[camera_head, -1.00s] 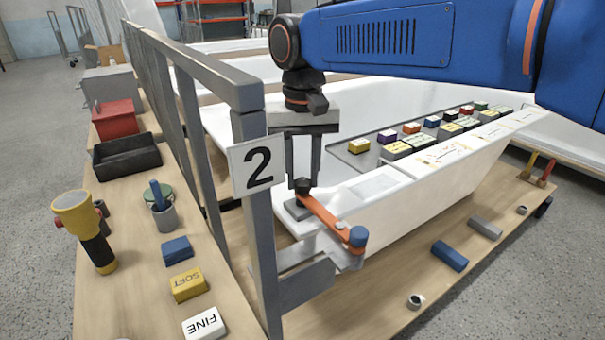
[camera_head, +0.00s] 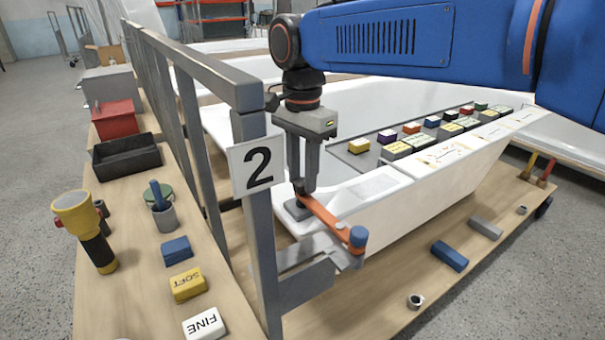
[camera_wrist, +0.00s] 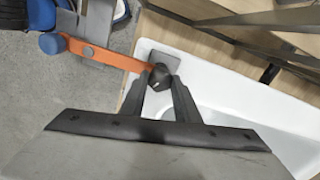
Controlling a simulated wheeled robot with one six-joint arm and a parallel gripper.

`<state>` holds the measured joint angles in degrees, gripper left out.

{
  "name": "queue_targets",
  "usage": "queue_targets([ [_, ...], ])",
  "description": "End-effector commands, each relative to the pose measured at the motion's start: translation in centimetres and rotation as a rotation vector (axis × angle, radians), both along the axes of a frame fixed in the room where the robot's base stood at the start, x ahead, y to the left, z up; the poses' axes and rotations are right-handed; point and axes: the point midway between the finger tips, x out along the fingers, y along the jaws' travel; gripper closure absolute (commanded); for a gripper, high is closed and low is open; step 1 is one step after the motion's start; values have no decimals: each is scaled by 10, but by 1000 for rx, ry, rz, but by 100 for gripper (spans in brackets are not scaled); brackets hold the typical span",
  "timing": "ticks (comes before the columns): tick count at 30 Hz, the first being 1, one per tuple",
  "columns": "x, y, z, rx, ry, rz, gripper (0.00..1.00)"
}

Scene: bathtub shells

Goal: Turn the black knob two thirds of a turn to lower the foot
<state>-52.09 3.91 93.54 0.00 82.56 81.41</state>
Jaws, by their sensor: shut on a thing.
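The black knob (camera_wrist: 159,77) shows in the wrist view between the fingertips of my gripper (camera_wrist: 162,82). In the head view my gripper (camera_head: 304,188) points down over the near corner of the white bathtub shell (camera_head: 440,205), and its fingers hide most of the knob. The gripper is shut on the knob. An orange lever (camera_head: 326,217) with a blue end cap (camera_head: 358,237) runs from beside the knob toward the front; it also shows in the wrist view (camera_wrist: 105,57). A grey pad (camera_head: 296,209) lies under the knob. The foot itself cannot be made out.
A grey frame post with a "2" sign (camera_head: 257,166) stands close left of my gripper. A tray with several coloured blocks (camera_head: 345,152) lies on the shell. The left bench holds a yellow torch (camera_head: 77,214), a black bin (camera_head: 127,154) and labelled blocks.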

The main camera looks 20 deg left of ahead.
Motion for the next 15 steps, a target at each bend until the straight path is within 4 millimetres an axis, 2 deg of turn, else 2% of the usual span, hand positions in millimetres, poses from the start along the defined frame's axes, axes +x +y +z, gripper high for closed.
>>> queue_targets([
  [9, 0, 0, 1, 3, -1, -258, 94],
  [15, 0, 0, 1, 3, -2, -369, 94],
])
